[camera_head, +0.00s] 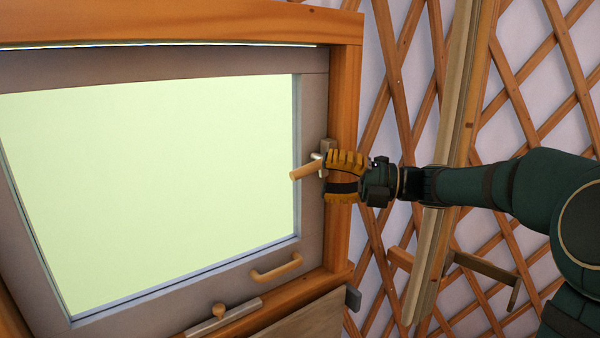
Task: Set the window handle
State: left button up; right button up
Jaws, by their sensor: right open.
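The window (150,170) has a grey sash (313,120) in an orange wooden frame (345,100) and fills the left half of the head view. The window handle (304,171) is a light wooden lever on the right side of the sash, tilted with its free end to the lower left. My right gripper (338,177), with orange ribbed fingers, is open at the handle's pivot end. Its fingers partly hide the handle's mount, and I cannot tell whether they touch it. My left gripper is not in view.
A wooden pull (277,268) sits on the sash's lower rail. A lattice wall (520,100) and a tall wooden post (455,120) stand to the right, behind my right arm.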

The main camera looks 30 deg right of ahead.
aim_at(306, 174)
jog(key=x, duration=0.5)
jog(key=shift+w+a, duration=0.2)
jog(key=shift+a, duration=0.05)
jog(key=shift+o, duration=0.2)
jog(key=shift+d, duration=0.1)
grip_shut()
